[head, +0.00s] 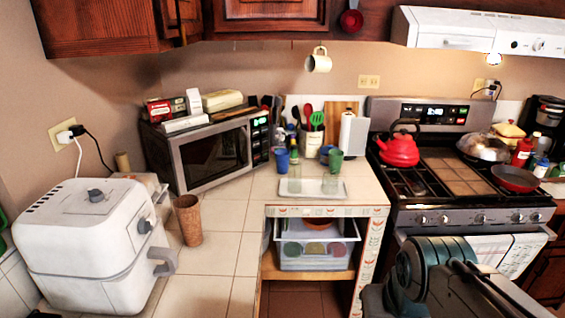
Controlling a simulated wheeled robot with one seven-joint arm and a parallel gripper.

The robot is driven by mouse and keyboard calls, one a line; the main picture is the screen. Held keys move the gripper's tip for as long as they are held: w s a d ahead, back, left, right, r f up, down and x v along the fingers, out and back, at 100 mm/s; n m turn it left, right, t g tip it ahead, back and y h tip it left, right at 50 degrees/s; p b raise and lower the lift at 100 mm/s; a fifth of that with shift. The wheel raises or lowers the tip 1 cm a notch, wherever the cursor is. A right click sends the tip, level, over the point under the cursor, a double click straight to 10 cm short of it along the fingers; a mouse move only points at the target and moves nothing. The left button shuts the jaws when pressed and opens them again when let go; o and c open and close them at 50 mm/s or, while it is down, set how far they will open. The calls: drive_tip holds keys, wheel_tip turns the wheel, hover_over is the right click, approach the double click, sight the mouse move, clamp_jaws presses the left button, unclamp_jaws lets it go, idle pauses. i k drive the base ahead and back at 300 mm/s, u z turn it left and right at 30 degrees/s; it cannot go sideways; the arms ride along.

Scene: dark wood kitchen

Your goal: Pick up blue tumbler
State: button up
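A blue tumbler (282,161) stands upright on the tiled counter, just right of the microwave and behind a clear tray. A second blue cup (325,153) stands farther right, partly hidden behind a green cup (335,161). I cannot tell from this view which of the two blue ones the task names. Dark parts of my arm show at the bottom right, in front of the stove. I cannot make out my gripper's fingers there, and nothing of mine is near the cups.
A clear tray (297,188) with clear glasses lies in front of the cups. A utensil crock (310,141) stands behind them. The microwave (215,152) is to the left, the stove (440,216) to the right. A brown cup (188,220) and white air fryer (92,245) stand nearer left.

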sight(283, 162)
drive_tip(key=i, duration=2)
drive_tip(key=u, duration=0.15)
